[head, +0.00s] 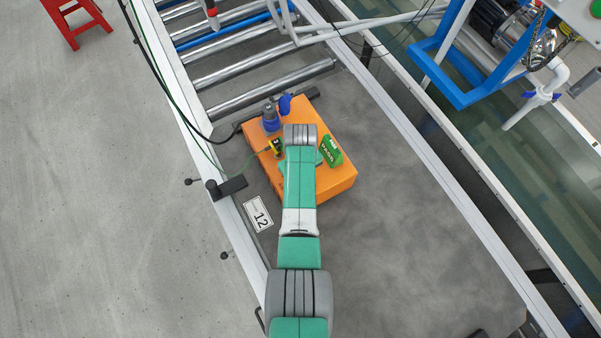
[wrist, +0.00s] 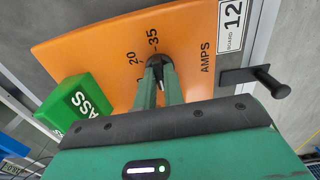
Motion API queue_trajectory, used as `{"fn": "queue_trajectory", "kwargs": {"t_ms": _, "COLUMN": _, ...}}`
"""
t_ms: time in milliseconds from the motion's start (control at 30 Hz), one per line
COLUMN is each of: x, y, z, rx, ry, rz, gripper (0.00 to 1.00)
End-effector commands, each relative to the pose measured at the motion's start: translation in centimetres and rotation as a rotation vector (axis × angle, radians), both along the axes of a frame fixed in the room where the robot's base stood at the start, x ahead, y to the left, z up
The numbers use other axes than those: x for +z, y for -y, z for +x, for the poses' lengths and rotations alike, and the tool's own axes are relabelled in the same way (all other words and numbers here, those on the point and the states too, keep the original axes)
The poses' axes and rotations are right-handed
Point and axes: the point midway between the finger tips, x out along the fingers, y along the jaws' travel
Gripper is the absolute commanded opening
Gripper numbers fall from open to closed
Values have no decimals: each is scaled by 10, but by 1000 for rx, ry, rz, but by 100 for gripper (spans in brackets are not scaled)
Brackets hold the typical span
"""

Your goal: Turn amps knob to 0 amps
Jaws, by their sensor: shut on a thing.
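The orange board (head: 338,185) lies on the grey bench, with my arm reaching over it in the head view. The board fills the upper middle of the wrist view (wrist: 100,50), with "AMPS" printed on it and the figures 20 and 35 readable. The black amps knob (wrist: 157,60) sits near these figures. My gripper (wrist: 160,70) is shut on the knob, one green finger on each side. The fingers partly cover the dial, so the knob's exact setting cannot be read. In the head view my arm hides the knob and fingertips.
A green PASS block (head: 331,151) stands on the board right of my arm; it also shows in the wrist view (wrist: 75,104). Blue connectors (head: 271,118) and a yellow-black plug (head: 277,147) with a cable are nearby. A "12" plate (head: 258,215) lies beside the board. Rollers (head: 265,78) lie beyond.

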Motion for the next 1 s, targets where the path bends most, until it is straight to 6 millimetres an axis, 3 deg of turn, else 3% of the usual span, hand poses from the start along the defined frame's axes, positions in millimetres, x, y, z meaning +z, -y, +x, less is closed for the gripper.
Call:
{"fn": "queue_trajectory", "kwargs": {"t_ms": 267, "x": 3, "y": 0, "z": 2, "rx": 2, "ry": 4, "rz": 0, "gripper": 0}}
{"fn": "queue_trajectory", "kwargs": {"t_ms": 300, "x": 3, "y": 0, "z": 2, "rx": 1, "ry": 4, "rz": 0, "gripper": 18}}
{"fn": "queue_trajectory", "kwargs": {"t_ms": 400, "x": 2, "y": 0, "z": 1, "rx": 1, "ry": 2, "rz": 0, "gripper": 32}}
{"fn": "queue_trajectory", "kwargs": {"t_ms": 667, "x": 4, "y": 0, "z": 1, "rx": 0, "ry": 1, "rz": 0, "gripper": 32}}
{"fn": "queue_trajectory", "kwargs": {"t_ms": 1000, "x": 66, "y": 0, "z": 1, "rx": 0, "ry": 3, "rz": 1, "gripper": 32}}
